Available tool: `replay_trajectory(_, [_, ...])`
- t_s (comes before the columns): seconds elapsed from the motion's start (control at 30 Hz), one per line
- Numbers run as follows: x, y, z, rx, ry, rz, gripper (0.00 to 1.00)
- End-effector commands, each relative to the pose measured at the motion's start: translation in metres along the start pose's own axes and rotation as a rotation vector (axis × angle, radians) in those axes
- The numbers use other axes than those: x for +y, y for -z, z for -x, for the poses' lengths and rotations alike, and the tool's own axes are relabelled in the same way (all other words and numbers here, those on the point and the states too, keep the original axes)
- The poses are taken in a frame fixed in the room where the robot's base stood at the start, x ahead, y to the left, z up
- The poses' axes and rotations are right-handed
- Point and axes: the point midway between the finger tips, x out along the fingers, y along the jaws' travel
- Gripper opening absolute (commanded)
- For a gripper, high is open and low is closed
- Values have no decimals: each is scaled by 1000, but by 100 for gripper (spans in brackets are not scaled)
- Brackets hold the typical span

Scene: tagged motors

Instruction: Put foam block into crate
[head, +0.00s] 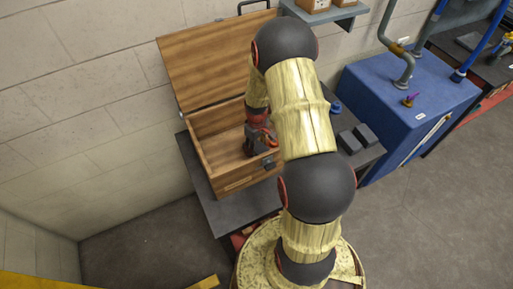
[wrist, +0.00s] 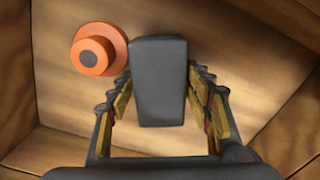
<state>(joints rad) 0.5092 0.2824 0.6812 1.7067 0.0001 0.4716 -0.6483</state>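The foam block (wrist: 160,80) is a dark grey rectangular block. In the wrist view it stands between the two fingers of my gripper (wrist: 160,72), with the fingertips against its sides. The wooden crate (head: 208,170) is open in the head view, its lid (head: 212,62) tipped back against the wall. My gripper (head: 257,140) is down in the right part of the crate. Wooden walls and floor (wrist: 75,110) surround the block in the wrist view. I cannot tell whether the block touches the floor. In the head view the block is hard to make out.
An orange round part (wrist: 98,52) with a grey centre lies in the crate, close left of the block. Dark grey blocks (head: 349,142) sit on the dark table (head: 226,212), right of my arm. A blue cabinet (head: 405,100) stands farther right. A shelf (head: 330,14) overhangs behind.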

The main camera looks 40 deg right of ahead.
Motion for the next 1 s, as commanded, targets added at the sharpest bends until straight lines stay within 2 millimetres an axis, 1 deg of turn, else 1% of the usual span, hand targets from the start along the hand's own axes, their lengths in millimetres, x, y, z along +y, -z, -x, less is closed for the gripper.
replay_trajectory(0.03, [0, 0, 0, 0, 0, 0, 55])
replay_trajectory(0.17, [0, 0, 0, 0, 0, 0, 63])
replay_trajectory(0.43, [0, 0, 1, 0, 0, 0, 63])
replay_trajectory(0.57, [0, 0, 8, 1, -1, 0, 63])
replay_trajectory(0.67, [1, 1, 22, 3, -2, 0, 63])
replay_trajectory(0.9, [1, 1, 72, 3, -3, 0, 63])
replay_trajectory(1.0, [0, 0, 90, 2, -1, 0, 63])
